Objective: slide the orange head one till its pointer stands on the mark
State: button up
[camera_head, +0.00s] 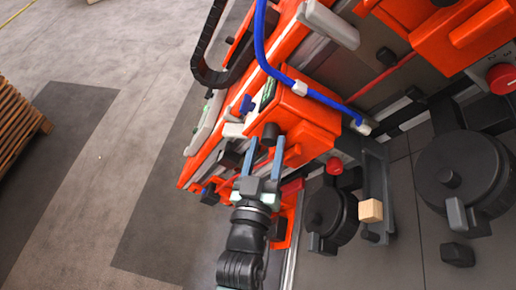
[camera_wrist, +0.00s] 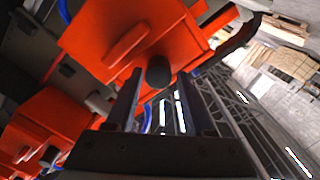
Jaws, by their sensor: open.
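An orange head (camera_head: 306,112) with a black round knob (camera_head: 270,134) stands on the orange gantry in the head view; I take it as head one, though no label is readable. In the wrist view, the orange head (camera_wrist: 135,35) fills the upper middle, with the black knob (camera_wrist: 158,72) facing me. My gripper (camera_head: 264,143) is open, with its two fingers either side of the knob as seen. In the wrist view, the fingertips (camera_wrist: 158,80) flank it too; I cannot tell whether they reach around it or touch it. I cannot make out the pointer or the mark.
A second orange head (camera_head: 455,35) with a red button (camera_head: 502,78) is at the upper right. A blue hose (camera_head: 330,98) runs past the near head. Black round housings (camera_head: 330,212) and a wooden block (camera_head: 371,211) lie to the right.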

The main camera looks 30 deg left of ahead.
jog(key=b+v, duration=0.2)
jog(key=v, duration=0.9)
jog(key=shift+r, duration=0.1)
